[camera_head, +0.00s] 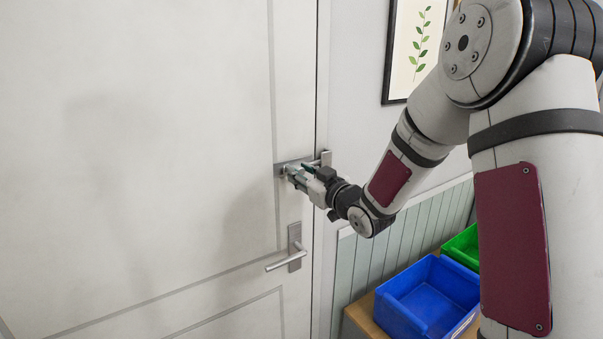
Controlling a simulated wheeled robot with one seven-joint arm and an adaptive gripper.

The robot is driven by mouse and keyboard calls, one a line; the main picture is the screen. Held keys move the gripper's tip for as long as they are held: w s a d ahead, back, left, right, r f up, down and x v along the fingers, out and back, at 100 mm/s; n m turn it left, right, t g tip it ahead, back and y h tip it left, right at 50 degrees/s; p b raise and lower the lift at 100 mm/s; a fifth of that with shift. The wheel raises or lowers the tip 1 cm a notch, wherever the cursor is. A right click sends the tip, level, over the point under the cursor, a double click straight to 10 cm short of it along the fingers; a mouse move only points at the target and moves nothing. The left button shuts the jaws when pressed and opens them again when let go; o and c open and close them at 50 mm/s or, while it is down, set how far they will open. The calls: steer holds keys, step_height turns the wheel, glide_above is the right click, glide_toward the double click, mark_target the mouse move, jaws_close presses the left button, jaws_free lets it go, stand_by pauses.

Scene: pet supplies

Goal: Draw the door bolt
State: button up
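The door bolt (325,158) is a small metal fitting at the right edge of a white panelled door (150,130), above the lever handle. Part of it shows at the door edge and frame; the rest is hidden behind my gripper. My gripper (288,171) is at the bolt, its fingertips close against the bolt's plate. At this size I cannot tell whether the fingers are closed around the bolt's knob or only beside it.
A lever handle (288,260) sits on the door below the bolt. A blue bin (420,296) and a green bin (462,245) stand on a wooden surface at the lower right. A framed plant picture (408,75) hangs on the wall behind my arm.

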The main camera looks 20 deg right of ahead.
jaws_close()
steer(key=shift+s+a, duration=0.3)
steer(key=shift+a, duration=0.65)
steer(key=shift+s+a, duration=0.3)
steer(key=shift+a, duration=0.6)
steer(key=o, duration=0.6)
jaws_free()
steer(key=shift+c, duration=0.2)
steer(key=shift+s, duration=0.1)
steer(key=v, duration=1.1)
steer(key=shift+s+d, duration=0.2)
steer(key=shift+s, duration=0.15)
